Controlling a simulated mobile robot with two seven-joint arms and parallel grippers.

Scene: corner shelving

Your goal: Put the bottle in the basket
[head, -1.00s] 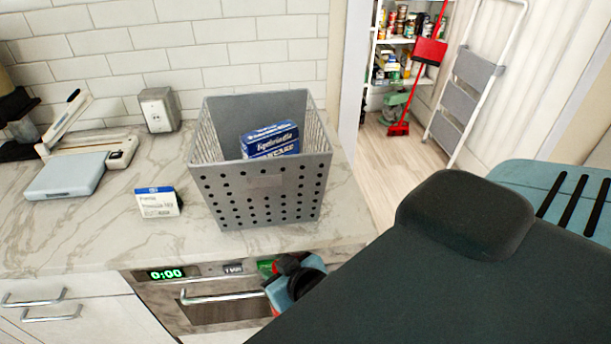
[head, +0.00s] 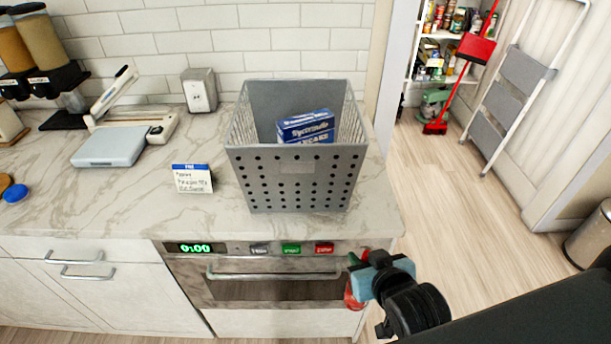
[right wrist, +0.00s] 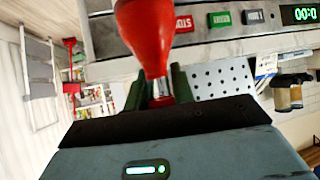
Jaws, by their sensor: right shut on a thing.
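The grey basket (head: 255,192) with a perforated front stands on the marble counter and holds a blue box (head: 306,127). My right gripper (head: 358,268) is in front of the oven's right end, below the counter edge and to the lower right of the basket. It is shut on a red bottle (head: 351,296), partly hidden behind the gripper in the head view. In the right wrist view the bottle (right wrist: 147,35) sits between the green fingers (right wrist: 158,88), and the basket's perforated wall (right wrist: 222,78) shows beyond. My left gripper is not in view.
A small card (head: 192,179) stands on the counter left of the basket, with a scale-like device (head: 110,146) farther left. The oven handle (head: 275,275) sticks out below the counter edge. Open floor (head: 450,220) lies to the right.

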